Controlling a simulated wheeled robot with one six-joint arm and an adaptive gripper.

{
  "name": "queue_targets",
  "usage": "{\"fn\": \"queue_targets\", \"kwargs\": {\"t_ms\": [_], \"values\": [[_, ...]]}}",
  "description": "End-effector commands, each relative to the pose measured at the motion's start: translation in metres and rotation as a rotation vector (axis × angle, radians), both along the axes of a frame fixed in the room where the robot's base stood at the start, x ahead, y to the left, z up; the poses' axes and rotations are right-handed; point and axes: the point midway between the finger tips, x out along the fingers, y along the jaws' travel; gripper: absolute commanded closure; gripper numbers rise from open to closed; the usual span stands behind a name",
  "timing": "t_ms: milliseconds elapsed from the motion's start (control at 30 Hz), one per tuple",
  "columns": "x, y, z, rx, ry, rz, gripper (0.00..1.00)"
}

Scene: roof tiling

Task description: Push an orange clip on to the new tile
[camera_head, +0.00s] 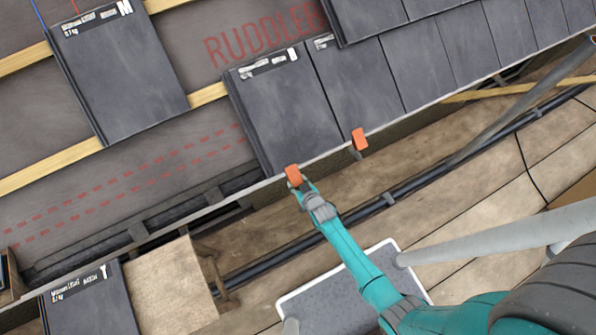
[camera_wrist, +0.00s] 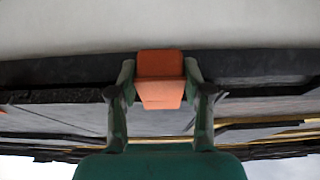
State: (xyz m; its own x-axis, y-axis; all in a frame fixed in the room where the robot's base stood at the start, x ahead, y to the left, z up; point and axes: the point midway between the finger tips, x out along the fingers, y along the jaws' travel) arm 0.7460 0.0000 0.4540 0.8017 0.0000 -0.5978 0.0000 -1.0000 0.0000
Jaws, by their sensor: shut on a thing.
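My gripper (camera_head: 300,187) is shut on an orange clip (camera_head: 293,174) at the lower edge of a dark grey tile (camera_head: 290,115) with a white label. The clip overlaps the tile's lower edge in the head view; I cannot tell whether it is seated. In the wrist view the clip (camera_wrist: 160,85) sits between the two fingers of my gripper (camera_wrist: 160,95), against the dark tile edge. A second orange clip (camera_head: 360,138) sits on the lower edge of the neighbouring tile (camera_head: 357,85) to the right.
A row of laid tiles (camera_head: 420,65) runs to the upper right. A loose labelled tile (camera_head: 120,70) lies at the upper left, another (camera_head: 90,305) at the lower left. Wooden battens (camera_head: 50,165) cross the underlay. A grey pole (camera_head: 520,100) runs along the right side.

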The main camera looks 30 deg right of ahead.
Motion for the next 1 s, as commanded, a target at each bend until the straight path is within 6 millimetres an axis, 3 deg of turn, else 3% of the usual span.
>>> {"fn": "queue_targets", "kwargs": {"t_ms": [1000], "values": [[0.0084,0.0,0.0059,0.0,-0.008,0.0,1.0]]}}
